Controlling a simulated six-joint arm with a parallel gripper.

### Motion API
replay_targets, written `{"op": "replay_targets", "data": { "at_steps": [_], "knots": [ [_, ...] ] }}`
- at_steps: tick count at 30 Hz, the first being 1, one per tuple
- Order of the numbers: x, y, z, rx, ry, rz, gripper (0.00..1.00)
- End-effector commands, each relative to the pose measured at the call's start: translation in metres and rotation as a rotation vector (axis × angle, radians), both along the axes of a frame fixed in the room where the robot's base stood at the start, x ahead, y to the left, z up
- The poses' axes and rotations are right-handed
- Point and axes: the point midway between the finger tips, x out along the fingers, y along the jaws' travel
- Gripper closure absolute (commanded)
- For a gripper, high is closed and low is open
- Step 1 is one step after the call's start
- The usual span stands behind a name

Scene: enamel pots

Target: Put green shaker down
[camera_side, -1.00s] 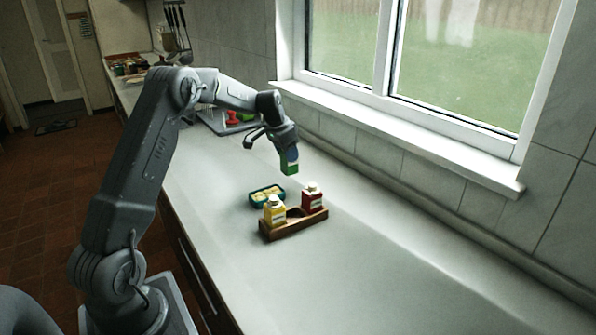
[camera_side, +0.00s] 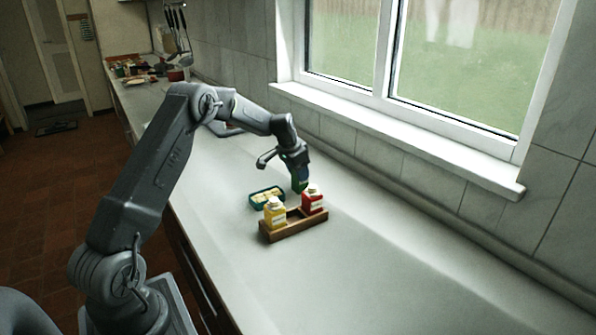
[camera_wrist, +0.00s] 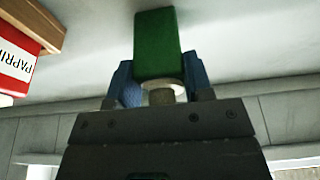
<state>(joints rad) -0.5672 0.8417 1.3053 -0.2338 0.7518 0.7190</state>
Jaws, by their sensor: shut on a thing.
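My gripper (camera_side: 299,172) is shut on the green shaker (camera_wrist: 158,45), with its blue fingers (camera_wrist: 158,82) on either side of the shaker's neck end. In the side view the shaker is mostly hidden and dark, just behind the wooden rack (camera_side: 290,229), close to the red shaker. The yellow shaker (camera_side: 275,214) stands in the rack's left end and the red shaker (camera_side: 313,200) in its right end. The slot between them looks empty. I cannot tell whether the green shaker touches the counter.
A teal tray (camera_side: 267,197) with yellow items sits just behind the rack, left of my gripper. In the wrist view the paprika label of the red shaker (camera_wrist: 14,62) and the rack's end (camera_wrist: 40,22) show at left. The counter (camera_side: 400,270) is clear to the right.

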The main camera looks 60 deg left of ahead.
Motion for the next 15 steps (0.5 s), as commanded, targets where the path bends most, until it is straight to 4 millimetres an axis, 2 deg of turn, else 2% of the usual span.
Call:
{"op": "replay_targets", "data": {
  "at_steps": [1, 9, 15],
  "knots": [
    [-0.0002, -0.0001, -0.0013, -0.001, 0.001, 0.0, 0.52],
    [-0.0002, -0.0001, -0.0008, -0.001, 0.001, 0.0, 0.28],
    [-0.0001, -0.0001, -0.0003, -0.001, 0.001, 0.0, 0.28]
  ]
}}
